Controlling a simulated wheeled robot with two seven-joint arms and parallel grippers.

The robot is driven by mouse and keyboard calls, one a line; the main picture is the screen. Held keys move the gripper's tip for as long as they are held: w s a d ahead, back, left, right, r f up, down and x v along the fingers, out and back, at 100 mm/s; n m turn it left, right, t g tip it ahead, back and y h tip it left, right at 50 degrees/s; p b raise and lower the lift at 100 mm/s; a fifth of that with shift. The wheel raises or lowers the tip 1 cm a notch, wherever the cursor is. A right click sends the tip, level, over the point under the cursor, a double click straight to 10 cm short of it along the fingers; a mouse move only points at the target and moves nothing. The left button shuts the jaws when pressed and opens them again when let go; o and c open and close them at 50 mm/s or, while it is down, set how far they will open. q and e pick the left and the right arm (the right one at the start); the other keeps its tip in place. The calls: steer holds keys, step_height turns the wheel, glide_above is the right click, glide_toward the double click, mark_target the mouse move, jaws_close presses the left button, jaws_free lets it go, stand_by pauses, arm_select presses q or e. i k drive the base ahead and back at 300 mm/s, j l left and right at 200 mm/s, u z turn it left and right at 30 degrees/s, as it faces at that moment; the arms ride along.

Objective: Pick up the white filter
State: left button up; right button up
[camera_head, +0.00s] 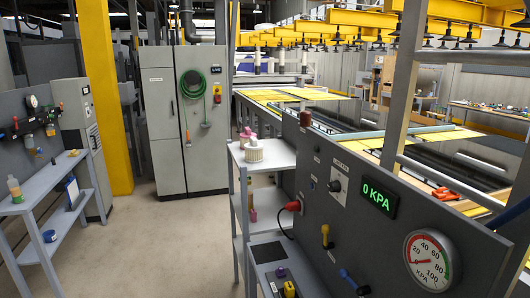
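A cream-white ribbed cylinder (253,151), which looks like the white filter, stands upright on the top shelf of a grey-white rack (285,161). It is near the shelf's left side, with a small knob on top. A pinkish-capped item (246,136) stands just behind it, partly hidden by it. Neither of my grippers is in view.
A dark control panel (345,240) with a green "0 KPA" display (379,198) and a round gauge (428,261) borders the rack on the right. A grey cabinet (185,120) stands behind. A side bench (55,190) is at left. The floor between is clear.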

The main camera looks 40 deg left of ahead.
mark_target(253, 150)
steer(key=j+z, duration=0.35)
steer(key=j, duration=2.2)
steer(key=k, duration=0.05)
